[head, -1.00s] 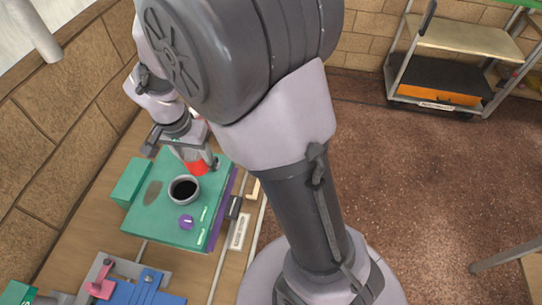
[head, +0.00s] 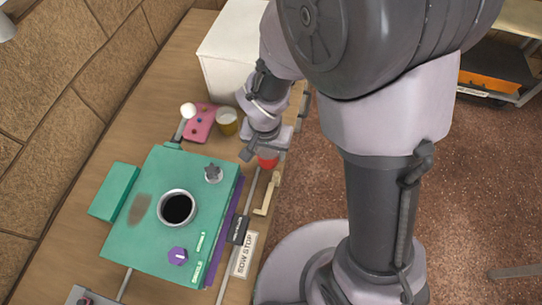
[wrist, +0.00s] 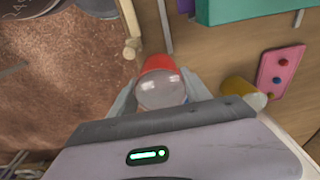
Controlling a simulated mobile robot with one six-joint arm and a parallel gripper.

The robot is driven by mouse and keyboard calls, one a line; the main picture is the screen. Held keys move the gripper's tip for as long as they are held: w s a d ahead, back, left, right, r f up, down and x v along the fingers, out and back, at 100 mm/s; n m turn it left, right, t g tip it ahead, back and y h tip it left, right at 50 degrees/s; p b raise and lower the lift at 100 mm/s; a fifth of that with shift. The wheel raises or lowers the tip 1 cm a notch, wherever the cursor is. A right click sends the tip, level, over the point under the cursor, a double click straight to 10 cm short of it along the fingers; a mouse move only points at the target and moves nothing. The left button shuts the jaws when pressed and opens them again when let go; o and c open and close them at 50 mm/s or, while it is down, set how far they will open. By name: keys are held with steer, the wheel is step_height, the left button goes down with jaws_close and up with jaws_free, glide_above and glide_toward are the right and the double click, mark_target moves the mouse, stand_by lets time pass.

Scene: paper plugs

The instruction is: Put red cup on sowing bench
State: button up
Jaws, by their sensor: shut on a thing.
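The red cup (head: 268,161) is between the fingers of my gripper (head: 266,150), close to the front edge of the wooden bench (head: 190,60). In the wrist view the red cup (wrist: 158,64) shows its red side and a pale grey round end, with a finger of my gripper (wrist: 160,90) on each side. My gripper is shut on it. The arm hides part of the cup in the head view. I cannot tell whether the cup touches the bench. A label on the bench's front edge (head: 245,255) seems to read "SOW STOP".
A green machine (head: 150,238) with a dark round opening, a grey knob (head: 213,173) and a purple knob (head: 178,256) stands left of the cup. A yellow cup (head: 227,122), a pink panel (head: 199,122) and a white box (head: 225,55) lie beyond. Bench between them is narrow.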

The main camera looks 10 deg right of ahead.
steer(key=shift+f+b, duration=0.7)
steer(key=shift+f, duration=0.95)
steer(key=o, duration=1.4)
steer(key=shift+c, duration=0.2)
